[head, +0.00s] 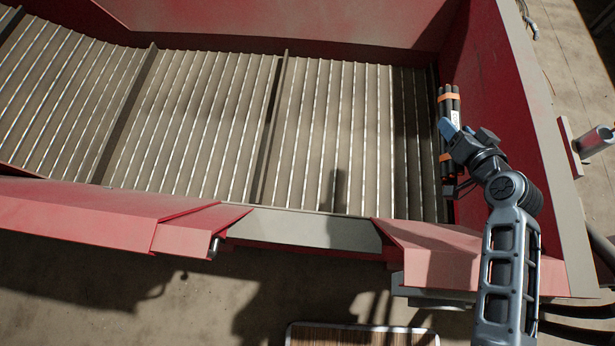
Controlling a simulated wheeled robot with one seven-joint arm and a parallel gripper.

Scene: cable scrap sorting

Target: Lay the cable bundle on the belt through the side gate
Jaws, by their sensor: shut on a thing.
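The cable bundle (449,100) is a set of dark rods with orange bands and a small white label. It stands lengthwise up the picture at the right end of the belt, close to the red end wall. My gripper (447,134) is shut on the bundle around its middle. Whether the bundle touches the belt cannot be told. The ribbed metal belt (340,125) runs across the view with dark crossbars. The side gate (310,229) is a gap in the near red wall with a pale sill, left of my arm.
The red end wall (500,110) rises right beside my gripper. Red near-wall sections (110,212) flank the gate, with a right section (440,250) near my arm. A metal cylinder (595,140) juts out at the right. The belt's middle is bare.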

